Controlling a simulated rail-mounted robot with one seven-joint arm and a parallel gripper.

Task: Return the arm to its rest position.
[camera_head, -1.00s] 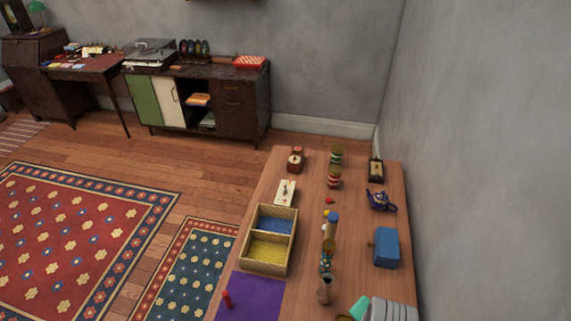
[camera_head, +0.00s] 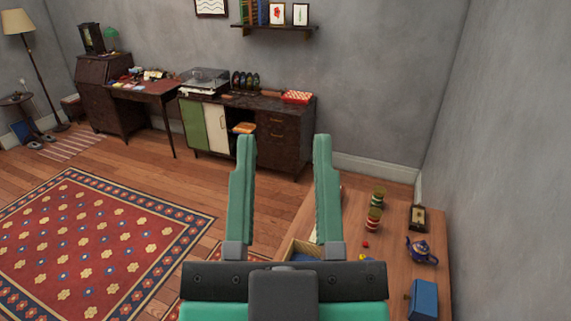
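My gripper (camera_head: 284,150) is in the middle of the view, its two green fingers pointing up and spread wide apart. On the table a blue teapot (camera_head: 421,251) stands at the right, clear of the gripper. A blue box (camera_head: 422,300) stands nearer, below the teapot in the picture.
Two striped stacked pieces (camera_head: 376,207) and a small framed object (camera_head: 417,218) stand at the table's far end. A divided box (camera_head: 300,247) is mostly hidden behind my gripper. A grey wall (camera_head: 500,160) borders the table's right side. Open floor and a red rug (camera_head: 95,240) lie left.

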